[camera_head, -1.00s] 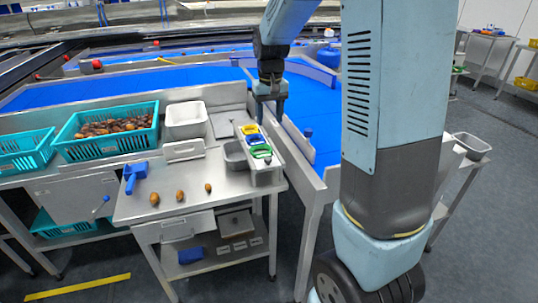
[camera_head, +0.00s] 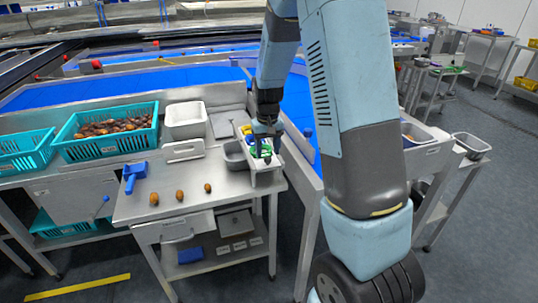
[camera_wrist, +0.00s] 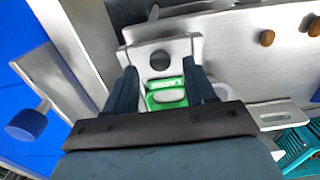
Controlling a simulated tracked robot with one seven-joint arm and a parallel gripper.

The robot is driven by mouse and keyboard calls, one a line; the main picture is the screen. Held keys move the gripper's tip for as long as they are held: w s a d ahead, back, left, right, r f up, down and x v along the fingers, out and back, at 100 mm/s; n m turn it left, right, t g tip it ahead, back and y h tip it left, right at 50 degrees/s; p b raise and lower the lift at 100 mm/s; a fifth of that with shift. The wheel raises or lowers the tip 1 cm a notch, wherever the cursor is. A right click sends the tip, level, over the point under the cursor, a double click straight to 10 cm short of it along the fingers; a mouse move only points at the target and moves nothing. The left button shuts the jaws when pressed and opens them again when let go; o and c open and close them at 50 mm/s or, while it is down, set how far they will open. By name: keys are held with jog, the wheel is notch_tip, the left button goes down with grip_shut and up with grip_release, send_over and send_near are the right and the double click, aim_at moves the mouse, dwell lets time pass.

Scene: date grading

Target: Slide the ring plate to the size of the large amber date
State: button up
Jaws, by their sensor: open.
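The pale grey ring plate (camera_wrist: 182,50) shows in the wrist view with a round dark hole. A green block (camera_wrist: 167,94) with a white label, seemingly reading LARGE, lies between my fingers. My gripper (camera_wrist: 160,68) is open, its fingers on either side of the block; contact cannot be told. In the head view my gripper (camera_head: 264,152) is low over the front end of the sizing fixture (camera_head: 268,179), where yellow, blue and green parts lie in a row, partly hidden. Three brown dates lie on the steel table: the left date (camera_head: 154,199) looks largest and amber, then a middle date (camera_head: 179,195) and a smaller right date (camera_head: 207,188).
A grey bin (camera_head: 235,155) stands just left of the fixture. A blue tool (camera_head: 134,175) lies at the table's left. A white tub (camera_head: 185,120) and a teal crate of dates (camera_head: 68,150) are behind. The blue conveyor runs along the right and back.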

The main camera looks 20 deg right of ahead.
jog(key=shift+f, duration=1.25)
grip_shut()
